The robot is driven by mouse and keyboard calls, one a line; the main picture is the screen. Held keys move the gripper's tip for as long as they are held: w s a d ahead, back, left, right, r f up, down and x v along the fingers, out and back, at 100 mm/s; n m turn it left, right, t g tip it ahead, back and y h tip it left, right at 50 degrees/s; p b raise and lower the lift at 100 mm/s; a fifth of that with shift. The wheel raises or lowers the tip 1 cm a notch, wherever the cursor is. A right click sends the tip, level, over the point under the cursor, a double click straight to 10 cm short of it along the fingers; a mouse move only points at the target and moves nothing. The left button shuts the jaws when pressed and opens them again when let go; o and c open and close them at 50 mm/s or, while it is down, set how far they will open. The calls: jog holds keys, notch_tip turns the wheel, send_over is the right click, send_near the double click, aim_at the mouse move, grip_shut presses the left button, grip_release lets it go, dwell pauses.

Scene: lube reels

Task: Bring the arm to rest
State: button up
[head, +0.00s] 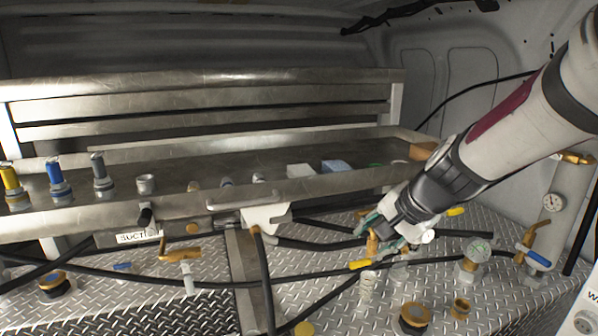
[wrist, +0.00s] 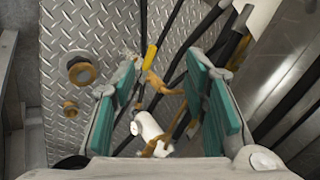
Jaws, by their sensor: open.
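My gripper (head: 388,236) is at the end of my arm, which reaches in from the upper right in the head view. It points down and left over the diamond-plate deck, in front of the metal tray. In the wrist view my gripper (wrist: 166,115) shows two teal finger pads spread wide apart, with nothing held between them. Beyond the pads are a brass fitting with a yellow-handled valve (wrist: 151,57) and a white cylinder (wrist: 148,126). I cannot tell whether a finger touches the brass fitting.
The metal tray (head: 140,214) holds coloured nozzles, a blue block (head: 336,166) and small fittings. Black hoses (head: 130,275) cross the diamond-plate deck (head: 215,312). Open air lies above the tray.

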jog(key=s+d+r+n+h, duration=0.1)
jog(key=s+r+n, duration=0.1)
jog(key=s, duration=0.6)
jog(key=s+r+n+h, duration=0.1)
jog(key=s+n, duration=0.3)
jog(key=s, duration=0.4)
jog(key=s+d+r+n, duration=0.1)
jog(key=s+r+n, duration=0.2)
jog(key=s, duration=0.5)
jog(key=shift+s+d+r+n+g+h, duration=0.15)
jog(key=shift+d+r+n+g+h, duration=0.05)
jog(key=shift+d+n+g+h, duration=0.25)
jog(key=shift+a, duration=0.1)
jog(key=shift+c, duration=0.5)
